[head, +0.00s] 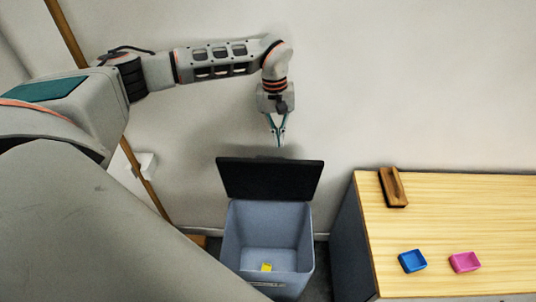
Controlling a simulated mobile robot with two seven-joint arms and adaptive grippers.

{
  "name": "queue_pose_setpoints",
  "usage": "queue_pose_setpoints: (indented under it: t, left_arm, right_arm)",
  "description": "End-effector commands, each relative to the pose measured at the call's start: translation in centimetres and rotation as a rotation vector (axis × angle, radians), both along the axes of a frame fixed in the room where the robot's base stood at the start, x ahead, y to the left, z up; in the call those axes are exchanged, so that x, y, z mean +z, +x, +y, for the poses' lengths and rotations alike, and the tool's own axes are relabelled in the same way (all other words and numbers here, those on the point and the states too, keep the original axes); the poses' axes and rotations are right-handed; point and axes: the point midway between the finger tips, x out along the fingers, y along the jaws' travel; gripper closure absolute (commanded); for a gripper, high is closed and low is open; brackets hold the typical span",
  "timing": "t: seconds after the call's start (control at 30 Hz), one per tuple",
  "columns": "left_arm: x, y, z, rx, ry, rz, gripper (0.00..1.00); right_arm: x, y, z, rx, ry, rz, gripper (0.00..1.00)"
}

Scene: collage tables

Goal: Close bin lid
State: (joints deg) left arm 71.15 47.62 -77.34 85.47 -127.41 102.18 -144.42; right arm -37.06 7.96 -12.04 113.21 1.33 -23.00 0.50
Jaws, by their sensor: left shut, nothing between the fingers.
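The bin (230,248) is a blue-grey open box standing on the floor at the lower middle. Its black lid (270,179) is raised and leans back toward the wall, so the bin is open. A small yellow thing lies inside at the bottom. My left gripper (279,143) points down above the lid's upper edge, near the wall, with its fingers shut and empty. I cannot tell exactly how far behind or above the lid the fingertips are. My right gripper is out of view.
A wooden-topped table (450,215) stands right of the bin. A pale wall is behind. A wooden pole (143,176) rises at the left.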

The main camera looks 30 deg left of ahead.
Motion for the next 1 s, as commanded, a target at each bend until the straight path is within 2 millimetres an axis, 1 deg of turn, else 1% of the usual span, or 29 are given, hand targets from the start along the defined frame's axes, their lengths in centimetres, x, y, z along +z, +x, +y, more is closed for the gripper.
queue_pose_setpoints:
  t: [0.03, 0.1, 0.2, 0.27, 0.37, 0.5, 0.7, 0.83, 1.0]
  left_arm:
    - [0.6, 0.1, 1.6, 0.004, 0.037, 0.008, 1.00]
    - [1.0, 0.1, 3.2, 0.003, 0.071, 0.018, 1.00]
    - [0.8, 0.0, 4.0, 0.005, 0.091, 0.027, 1.00]
    - [0.2, -0.1, 4.0, 0.004, 0.093, 0.030, 1.00]
    - [-1.3, -0.3, 3.9, 0.004, 0.090, 0.032, 1.00]
    - [-3.8, -0.5, 3.7, 0.003, 0.089, 0.032, 1.00]
    - [-6.8, -0.6, 3.5, 0.002, 0.087, 0.029, 1.00]
    - [-8.1, -0.6, 3.6, 0.005, 0.088, 0.027, 1.00]
    - [-8.7, -0.6, 3.5, 0.004, 0.088, 0.026, 1.00]
  right_arm:
    - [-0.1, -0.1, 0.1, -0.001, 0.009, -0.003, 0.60]
    - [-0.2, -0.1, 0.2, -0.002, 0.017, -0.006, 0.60]
    - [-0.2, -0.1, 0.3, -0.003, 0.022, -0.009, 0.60]
    - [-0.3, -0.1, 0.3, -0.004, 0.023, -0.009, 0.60]
    - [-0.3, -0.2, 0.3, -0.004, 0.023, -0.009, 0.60]
    - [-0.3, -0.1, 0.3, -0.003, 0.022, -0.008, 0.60]
    - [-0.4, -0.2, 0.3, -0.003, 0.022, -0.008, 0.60]
    - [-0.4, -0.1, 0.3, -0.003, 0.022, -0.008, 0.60]
    - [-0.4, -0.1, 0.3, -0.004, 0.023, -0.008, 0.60]
